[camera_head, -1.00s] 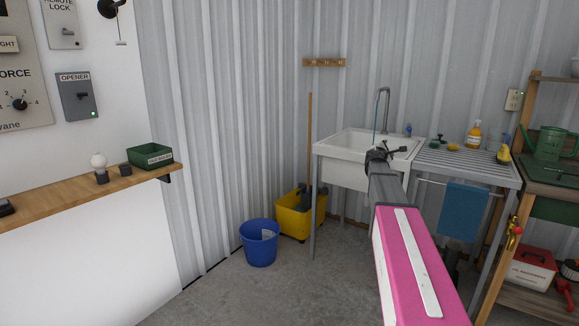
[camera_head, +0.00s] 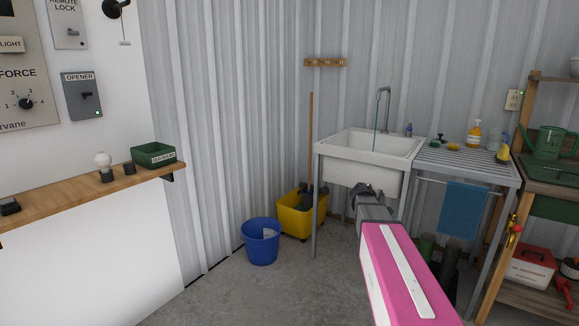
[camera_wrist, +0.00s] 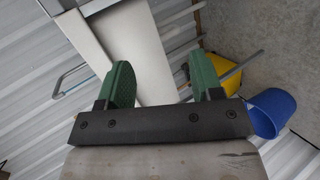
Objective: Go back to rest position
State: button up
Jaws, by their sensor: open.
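My gripper (camera_wrist: 160,88) shows in the wrist view with two green fingers set well apart and nothing between them. In the head view my pink and grey arm reaches forward from the lower right. The end of the arm (camera_head: 366,192) is in front of the lower part of the white sink (camera_head: 352,176). The fingers are too small to make out there. In the wrist view the sink's white side and metal frame lie beyond the fingers, at the upper left.
A blue bucket (camera_head: 261,241) and a yellow mop bucket (camera_head: 299,214) stand on the floor left of the sink. A slatted metal table (camera_head: 465,165) with a blue towel (camera_head: 463,210) is at right. A wooden shelf (camera_head: 70,199) runs along the left wall. Concrete floor between is clear.

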jog(key=s+a+f+m+g+y, duration=0.2)
jog(key=s+a+f, duration=0.4)
jog(key=s, duration=0.3)
jog(key=s+a+f+m+g+y, duration=0.3)
jog(key=s+a+f, duration=0.3)
jog(key=s, duration=0.4)
jog(key=s+a+f+m+g+y, duration=0.3)
jog(key=s+a+f, duration=0.3)
jog(key=s, duration=0.4)
jog(key=shift+s+a+m, duration=0.25)
jog(key=shift+a+m, duration=0.05)
jog(key=shift+c, duration=0.2)
